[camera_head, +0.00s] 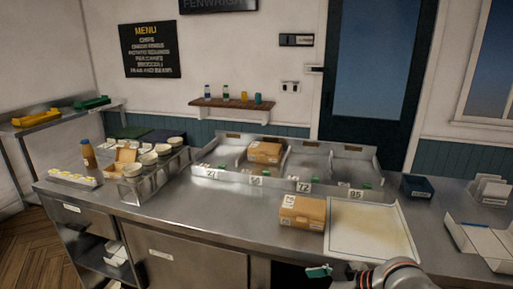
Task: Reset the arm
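Part of one of my arms, which looks like the right one, shows at the bottom edge, right of centre. Its gripper (338,274) is low in front of the counter, mostly cut off by the frame. A small green piece (318,271) shows at its left end; I cannot tell whether it is held or part of the gripper. Whether the fingers are open or shut is not clear. My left gripper is not in view.
A cardboard box (302,213) sits on the steel counter (190,213) beside a pale tray (368,232). Behind them is a numbered divided rack (225,176) with another box (265,152). White cups (148,159) stand left; a dark blue container (417,187) and white open tray (480,240) lie right.

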